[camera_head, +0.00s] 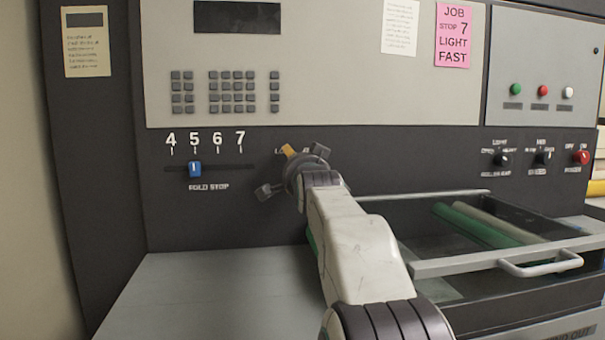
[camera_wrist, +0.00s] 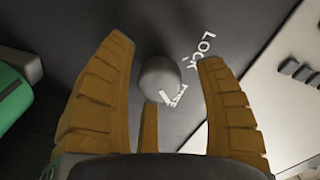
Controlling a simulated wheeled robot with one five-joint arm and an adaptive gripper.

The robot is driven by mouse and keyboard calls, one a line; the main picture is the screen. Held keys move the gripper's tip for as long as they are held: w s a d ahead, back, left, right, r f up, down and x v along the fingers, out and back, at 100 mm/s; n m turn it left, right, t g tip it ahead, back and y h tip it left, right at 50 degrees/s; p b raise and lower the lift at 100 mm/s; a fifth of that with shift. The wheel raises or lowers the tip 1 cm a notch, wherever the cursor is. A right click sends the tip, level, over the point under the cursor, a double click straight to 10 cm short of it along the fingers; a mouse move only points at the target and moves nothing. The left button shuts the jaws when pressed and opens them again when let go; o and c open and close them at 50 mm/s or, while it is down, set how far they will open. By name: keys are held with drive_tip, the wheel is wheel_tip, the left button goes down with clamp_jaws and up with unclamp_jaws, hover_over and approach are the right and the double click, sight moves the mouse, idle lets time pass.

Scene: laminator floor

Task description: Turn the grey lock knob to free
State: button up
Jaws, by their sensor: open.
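The grey lock knob (camera_wrist: 160,79) is round and sits on the dark panel, between the fingers of my gripper (camera_wrist: 165,53) in the wrist view. The orange fingers are open, with gaps visible on both sides of the knob. White "LOCK" lettering (camera_wrist: 206,46) is on the panel to the knob's upper right. A second white marking (camera_wrist: 173,97) by the knob is too unclear to read, and I cannot tell which way the knob points. In the head view my gripper (camera_head: 290,168) is at the panel and hides the knob and most of its label.
A blue fold stop slider (camera_head: 195,169) is left of my gripper, at the 5 mark. A grey ledge (camera_head: 220,293) below is clear. A pink note (camera_head: 453,36) hangs above.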

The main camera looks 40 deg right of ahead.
drive_tip(key=v, duration=1.1)
drive_tip(key=shift+a+r, duration=0.1)
idle(0.4)
